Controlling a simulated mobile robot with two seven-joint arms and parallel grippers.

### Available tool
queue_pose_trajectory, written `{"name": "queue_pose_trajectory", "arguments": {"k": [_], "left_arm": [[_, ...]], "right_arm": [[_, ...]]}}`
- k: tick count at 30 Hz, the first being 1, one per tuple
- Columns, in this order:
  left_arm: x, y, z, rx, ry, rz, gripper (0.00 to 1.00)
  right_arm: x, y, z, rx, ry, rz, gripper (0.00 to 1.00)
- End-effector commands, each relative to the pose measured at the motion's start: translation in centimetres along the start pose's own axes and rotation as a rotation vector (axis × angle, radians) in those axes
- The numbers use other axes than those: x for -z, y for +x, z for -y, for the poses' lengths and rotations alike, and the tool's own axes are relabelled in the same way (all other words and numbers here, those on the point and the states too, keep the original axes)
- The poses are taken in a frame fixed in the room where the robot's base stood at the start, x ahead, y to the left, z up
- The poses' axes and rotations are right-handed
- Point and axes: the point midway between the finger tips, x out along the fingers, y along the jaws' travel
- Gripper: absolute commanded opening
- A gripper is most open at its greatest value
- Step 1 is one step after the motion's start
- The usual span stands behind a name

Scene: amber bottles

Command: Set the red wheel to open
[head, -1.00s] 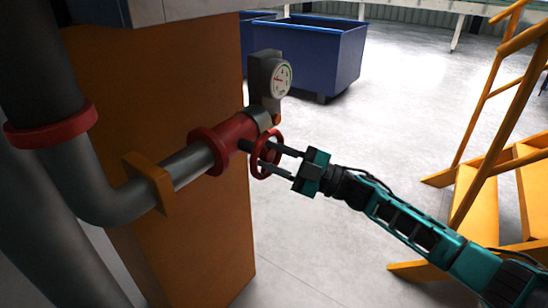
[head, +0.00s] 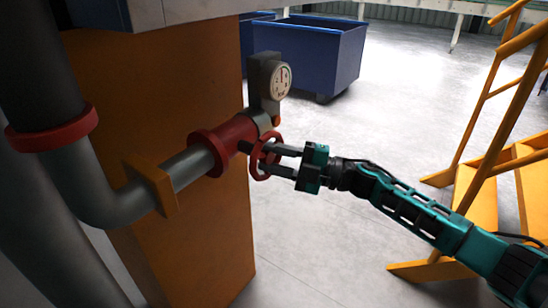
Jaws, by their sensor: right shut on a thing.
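The red wheel (head: 260,168) is a small ring on the side of the red valve body (head: 236,134), at the end of the grey pipe. It stands roughly upright and faces the right side of the picture. My right gripper (head: 272,160) comes in from the right with its fingers at the wheel and is shut on it. The fingers hide part of the ring. A round gauge (head: 281,80) sits above the valve. Its markings are too small to read. My left gripper is not in view.
An orange column (head: 200,250) stands right behind the pipe (head: 190,166). Yellow stairs with a railing (head: 490,130) stand at the right near my arm. A blue bin (head: 320,50) is at the back. The floor between is clear.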

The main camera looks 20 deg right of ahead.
Motion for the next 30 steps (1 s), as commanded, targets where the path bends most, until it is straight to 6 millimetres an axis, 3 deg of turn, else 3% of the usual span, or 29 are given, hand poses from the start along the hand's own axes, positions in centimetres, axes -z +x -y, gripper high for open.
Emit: {"name": "queue_pose_trajectory", "arguments": {"k": [5, 6, 9, 20, 30], "left_arm": [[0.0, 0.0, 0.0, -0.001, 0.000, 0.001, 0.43], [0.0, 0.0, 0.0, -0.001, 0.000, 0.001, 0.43], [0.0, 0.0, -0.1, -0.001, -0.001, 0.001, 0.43], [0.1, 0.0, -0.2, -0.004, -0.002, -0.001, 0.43], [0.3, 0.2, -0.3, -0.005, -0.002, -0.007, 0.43]], "right_arm": [[0.1, 0.0, 0.0, 0.000, 0.001, -0.001, 0.04], [0.1, 0.0, 0.0, 0.000, 0.001, -0.002, 0.37], [0.1, 0.0, 0.0, 0.000, 0.002, -0.001, 0.46], [0.0, -0.9, 0.1, 0.000, 0.004, 0.001, 0.46], [0.0, -8.0, 0.2, 0.004, 0.003, 0.003, 0.46]]}}
